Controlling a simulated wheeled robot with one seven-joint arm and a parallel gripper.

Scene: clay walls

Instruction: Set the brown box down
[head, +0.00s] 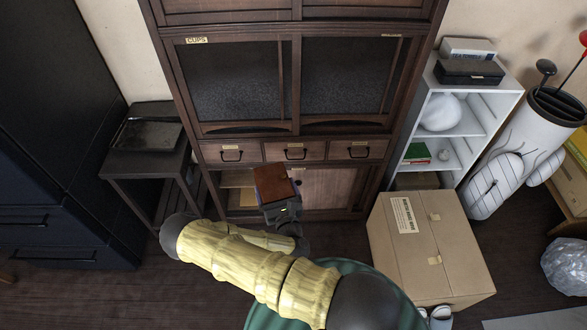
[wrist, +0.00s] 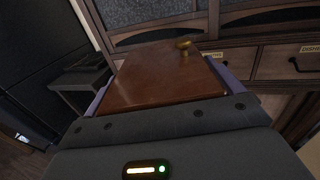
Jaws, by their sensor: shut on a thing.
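The brown box (head: 272,184) is held out in front of a dark wooden cabinet (head: 212,152), in the air as far as I can tell. In the wrist view the brown box (wrist: 155,80) shows a flat, reddish-brown face with a small brass-coloured knob (wrist: 184,45) near its far edge. My gripper (head: 277,190) is shut on the box. In the wrist view my gripper (wrist: 161,88) has a purplish finger along each side of it. The underside of the box is hidden.
The cabinet has labelled drawers and a partly open lower compartment (head: 236,180). A dark side table (head: 125,164) with a black flat object stands left. A white shelf (head: 480,110) and a large cardboard box (head: 440,255) stand right. Dark floor (head: 60,300) is clear at lower left.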

